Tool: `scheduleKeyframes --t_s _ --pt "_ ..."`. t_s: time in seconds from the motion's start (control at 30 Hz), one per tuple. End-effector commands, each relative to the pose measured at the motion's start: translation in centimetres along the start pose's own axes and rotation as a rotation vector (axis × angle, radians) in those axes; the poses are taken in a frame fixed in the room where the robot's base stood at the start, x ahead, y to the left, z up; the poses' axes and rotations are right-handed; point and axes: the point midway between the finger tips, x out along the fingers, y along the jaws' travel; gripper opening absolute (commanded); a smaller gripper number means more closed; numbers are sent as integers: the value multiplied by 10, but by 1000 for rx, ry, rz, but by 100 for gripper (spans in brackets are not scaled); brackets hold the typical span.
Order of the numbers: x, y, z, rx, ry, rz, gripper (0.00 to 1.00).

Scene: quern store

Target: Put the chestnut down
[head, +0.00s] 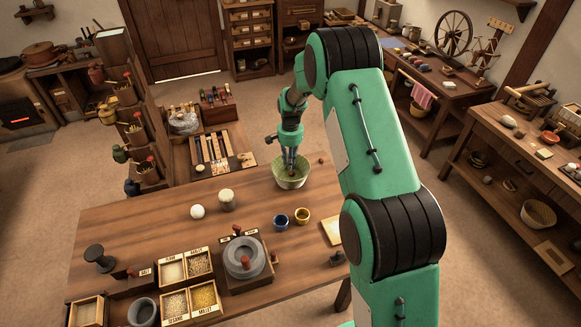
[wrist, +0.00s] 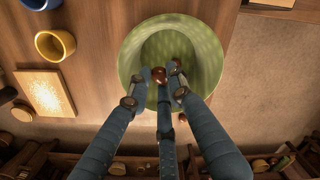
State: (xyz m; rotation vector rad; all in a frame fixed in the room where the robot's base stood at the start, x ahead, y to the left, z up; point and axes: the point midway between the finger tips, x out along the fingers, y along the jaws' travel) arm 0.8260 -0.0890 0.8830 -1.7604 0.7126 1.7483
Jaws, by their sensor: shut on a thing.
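The chestnut (wrist: 159,74) is a small, glossy brown thing held between the fingertips of my gripper (wrist: 160,76). In the wrist view it shows over the inside of a light green bowl (wrist: 208,45). In the head view my gripper (head: 290,167) points down into the same bowl (head: 291,184), which stands near the far right edge of the wooden table (head: 140,225). The chestnut is hidden there by the fingers and the bowl. I cannot tell whether it touches the bowl's bottom.
A blue cup (head: 281,220) and a yellow cup (head: 302,215) stand in front of the bowl. A white ball (head: 197,211) and a pale jar (head: 227,199) stand to the left. A small brown thing (head: 321,161) lies right of the bowl. A grey quern (head: 244,257) stands nearer.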

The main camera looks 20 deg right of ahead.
Motion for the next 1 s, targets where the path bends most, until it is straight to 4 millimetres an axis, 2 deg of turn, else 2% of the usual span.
scheduleKeyframes --t_s 0.23,0.6,1.0 --pt "11 0 0 -1 0 1 9" --pt "59 1 0 -2 -1 1 9" --pt "63 1 0 -2 0 0 9"
